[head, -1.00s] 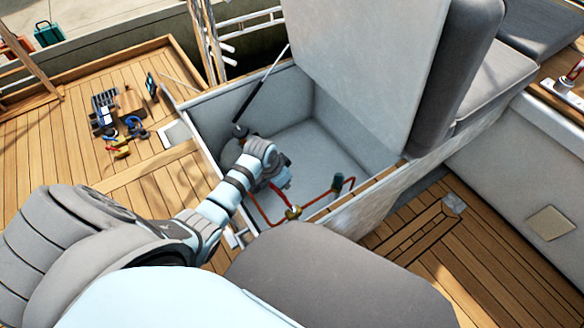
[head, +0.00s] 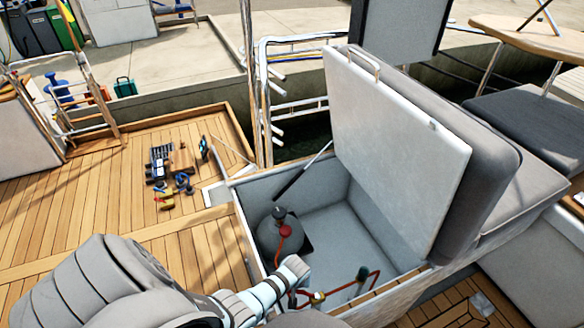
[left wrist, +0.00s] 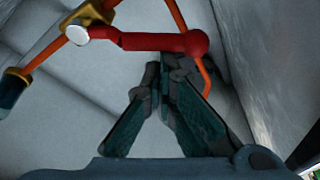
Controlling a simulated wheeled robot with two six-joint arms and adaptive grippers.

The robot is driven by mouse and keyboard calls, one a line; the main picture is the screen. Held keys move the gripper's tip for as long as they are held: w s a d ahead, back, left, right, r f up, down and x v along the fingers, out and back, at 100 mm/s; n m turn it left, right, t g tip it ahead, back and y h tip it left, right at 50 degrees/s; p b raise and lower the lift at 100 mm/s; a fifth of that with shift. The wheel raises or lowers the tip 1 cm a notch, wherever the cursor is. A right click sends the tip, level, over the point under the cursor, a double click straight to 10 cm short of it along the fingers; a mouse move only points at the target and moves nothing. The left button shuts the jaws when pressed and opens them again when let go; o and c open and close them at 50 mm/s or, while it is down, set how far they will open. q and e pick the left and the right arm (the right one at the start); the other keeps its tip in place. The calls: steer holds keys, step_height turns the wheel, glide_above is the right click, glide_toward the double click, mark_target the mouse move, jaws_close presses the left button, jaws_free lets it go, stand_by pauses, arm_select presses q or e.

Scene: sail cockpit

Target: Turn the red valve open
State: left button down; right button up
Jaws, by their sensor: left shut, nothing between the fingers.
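The red valve lever (left wrist: 150,40) shows in the left wrist view, reaching right from a brass valve body (left wrist: 92,14) on an orange-red pipe. The lever lies roughly across the picture and ends in a round red knob. My left gripper (left wrist: 163,72) has its dark fingertips together just below the lever, with nothing between them. Whether they touch the lever I cannot tell. In the head view the brass fitting (head: 318,297) is low inside the open locker, beside my left wrist, which hides the lever and fingers. My right gripper is not in view.
The open locker (head: 370,225) has its lid (head: 395,140) raised on a strut. A grey gas bottle (head: 278,238) with a red hose stands inside at left. The locker's walls and front rim surround my left arm. Tools (head: 165,200) lie on the deck at left.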

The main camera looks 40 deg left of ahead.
arm_select(q)
steer(key=shift+s+d+p, duration=0.35)
steer(key=shift+s+p, duration=0.25)
steer(key=shift+s, duration=0.1)
steer(key=shift+s+d+p, duration=0.3)
steer(key=shift+s+p, duration=0.25)
steer(key=shift+s, duration=0.1)
step_height(320, 180, up, 9)
steer(key=p, duration=0.5)
steer(key=shift+w+a+p, duration=0.2)
steer(key=shift+a+p, duration=0.1)
steer(key=shift+p, duration=0.05)
steer(key=shift+f, duration=0.1)
